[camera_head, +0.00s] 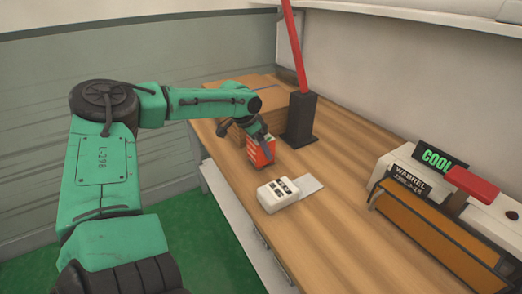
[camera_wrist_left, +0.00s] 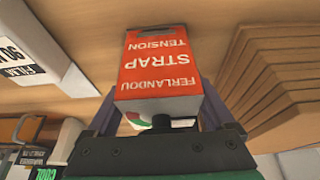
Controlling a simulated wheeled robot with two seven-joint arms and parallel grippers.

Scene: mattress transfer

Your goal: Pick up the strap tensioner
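The strap tensioner is a red box with white lettering, including "STRAP" and "TENSION" (camera_wrist_left: 158,65). In the head view the red box (camera_head: 261,153) is on or just above the wooden table, beside the black post base. My left gripper (camera_head: 262,143) reaches down over it. In the left wrist view its two fingers (camera_wrist_left: 158,100) lie close along either side of the box. I cannot tell whether they press on it. A small white and green patch shows under the box's near edge. My right gripper is in neither view.
A white device with dark keys (camera_head: 279,194) lies on the table (camera_head: 330,235) in front of the box. A black stand (camera_head: 300,120) with a red pole is behind it. Stacked brown boards (camera_wrist_left: 285,75) are close by. An orange case (camera_head: 435,232) and signs are at right.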

